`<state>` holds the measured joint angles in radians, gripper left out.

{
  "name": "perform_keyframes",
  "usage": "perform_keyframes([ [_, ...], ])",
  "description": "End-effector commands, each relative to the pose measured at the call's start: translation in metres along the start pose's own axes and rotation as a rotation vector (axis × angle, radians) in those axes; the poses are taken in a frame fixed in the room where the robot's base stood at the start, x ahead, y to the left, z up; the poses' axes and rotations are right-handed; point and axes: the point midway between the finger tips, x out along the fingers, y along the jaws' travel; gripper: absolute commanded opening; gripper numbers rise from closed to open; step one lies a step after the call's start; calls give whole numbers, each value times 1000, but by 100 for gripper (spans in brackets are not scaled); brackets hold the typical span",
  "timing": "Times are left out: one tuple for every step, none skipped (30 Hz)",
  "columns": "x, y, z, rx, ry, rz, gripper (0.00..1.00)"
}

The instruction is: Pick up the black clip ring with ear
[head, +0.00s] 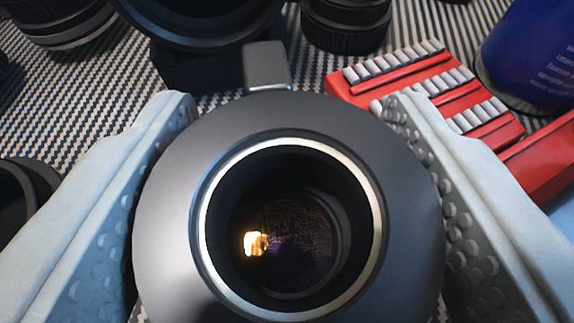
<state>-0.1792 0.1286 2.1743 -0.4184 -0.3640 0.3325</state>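The black clip ring (410,235) is a broad, dark grey-black disc facing me in the middle of the head view. Its square ear (267,66) sticks up at its top edge. Inside it are a bright silver rim (375,190) and a dark glass opening (295,245) with a small orange reflection. My gripper (290,105) has its two pale, dimpled fingers on the left and right sides of the ring. No clear gap shows between the pads and the ring's edges, but I cannot tell whether they press on it. The ring's underside is hidden.
A red rack (405,78) with several pale rods stands at the upper right, close to the right finger. A blue can (530,50) is behind it. Dark lens parts (345,22) line the back, and another dark ring (25,195) lies at left. The patterned mat (105,100) shows between them.

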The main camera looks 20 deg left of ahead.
Motion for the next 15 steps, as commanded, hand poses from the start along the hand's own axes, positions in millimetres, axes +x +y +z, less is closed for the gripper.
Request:
perform_keyframes([
  [0, 0, 0, 0, 0, 0, 46],
  [0, 0, 0, 0, 0, 0, 40],
  [0, 0, 0, 0, 0, 0, 32],
  [0, 0, 0, 0, 0, 0, 32],
  [0, 0, 0, 0, 0, 0, 32],
  [0, 0, 0, 0, 0, 0, 32],
  [0, 0, 0, 0, 0, 0, 32],
  [0, 0, 0, 0, 0, 0, 32],
  [0, 0, 0, 0, 0, 0, 32],
  [0, 0, 0, 0, 0, 0, 32],
  [0, 0, -1, 0, 0, 0, 32],
  [-1, 0, -2, 0, 1, 0, 32],
  [-2, 0, -4, 0, 1, 0, 32],
  [-2, 0, -6, 0, 2, -1, 32],
  [-4, 0, -10, 0, 3, -1, 32],
])
